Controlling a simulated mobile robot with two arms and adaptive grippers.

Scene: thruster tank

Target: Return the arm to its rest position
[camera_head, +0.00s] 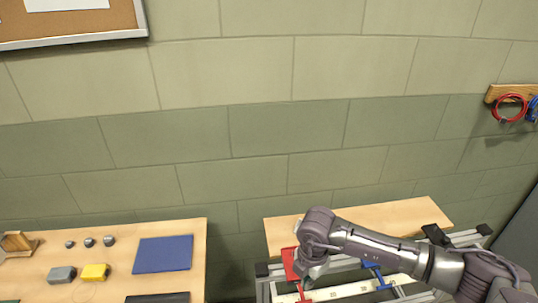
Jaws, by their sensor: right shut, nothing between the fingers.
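My right arm (385,248) comes in from the right across a second bench (390,214). My right gripper (306,284) points down at the bottom of the view, low over a metal frame (345,290) with red and blue parts. It is shut with nothing held. Its fingertips are small and partly hidden by the wrist. A red part (289,262) shows just left of the wrist; I cannot tell whether they touch. My left arm and gripper are not in view.
The left table (125,235) holds a blue mat (163,254), a yellow block (95,272), a grey block (62,275), several small grey pieces (89,242) and a wooden item (17,243). A gap separates the tables. A red cable coil (510,108) hangs on the block wall.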

